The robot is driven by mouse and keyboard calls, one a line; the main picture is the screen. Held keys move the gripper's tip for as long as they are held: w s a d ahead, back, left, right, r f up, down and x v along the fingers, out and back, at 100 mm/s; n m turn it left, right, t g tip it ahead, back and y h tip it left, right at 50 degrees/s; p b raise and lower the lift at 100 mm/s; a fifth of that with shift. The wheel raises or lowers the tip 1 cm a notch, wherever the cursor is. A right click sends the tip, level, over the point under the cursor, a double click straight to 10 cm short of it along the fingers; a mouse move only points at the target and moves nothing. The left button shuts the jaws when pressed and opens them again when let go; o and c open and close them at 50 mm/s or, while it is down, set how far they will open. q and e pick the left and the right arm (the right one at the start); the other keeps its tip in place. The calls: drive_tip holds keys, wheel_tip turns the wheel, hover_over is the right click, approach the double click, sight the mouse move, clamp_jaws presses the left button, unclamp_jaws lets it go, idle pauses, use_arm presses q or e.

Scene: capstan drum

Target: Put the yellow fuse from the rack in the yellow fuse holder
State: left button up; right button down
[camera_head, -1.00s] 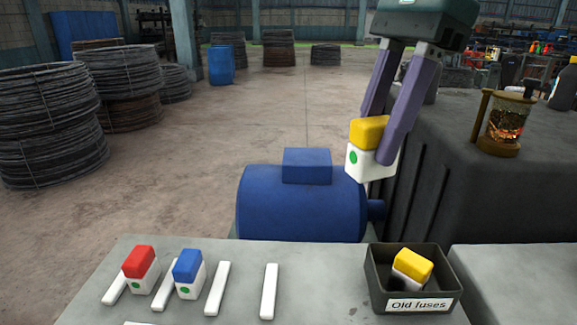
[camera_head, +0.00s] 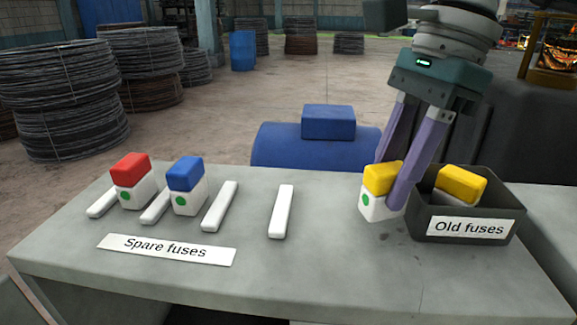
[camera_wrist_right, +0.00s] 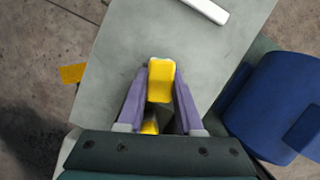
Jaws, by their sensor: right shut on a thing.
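My right gripper (camera_head: 393,190) is shut on a yellow-topped fuse (camera_head: 382,177) with a white body and a green dot. The fuse is upright, low over the table or touching it; I cannot tell which. It is just left of the Old fuses bin. In the right wrist view, the fuse's yellow top (camera_wrist_right: 161,82) sits between the purple fingers. The rack on the table has several white rails, including an empty rail (camera_head: 220,207) and another empty rail (camera_head: 281,211). The yellow fuse holder is not identifiable in view. My left gripper is not in view.
A dark bin (camera_head: 465,227) labelled Old fuses holds another yellow fuse (camera_head: 461,185). A red fuse (camera_head: 131,182) and a blue fuse (camera_head: 186,186) stand by the left rails, behind a Spare fuses label (camera_head: 166,250). A blue motor (camera_head: 300,148) is behind the table. The front of the table is clear.

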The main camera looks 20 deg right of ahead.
drive_tip(key=shift+f, duration=0.6)
drive_tip(key=shift+f, duration=0.2)
drive_tip(key=c, duration=0.6)
unclamp_jaws()
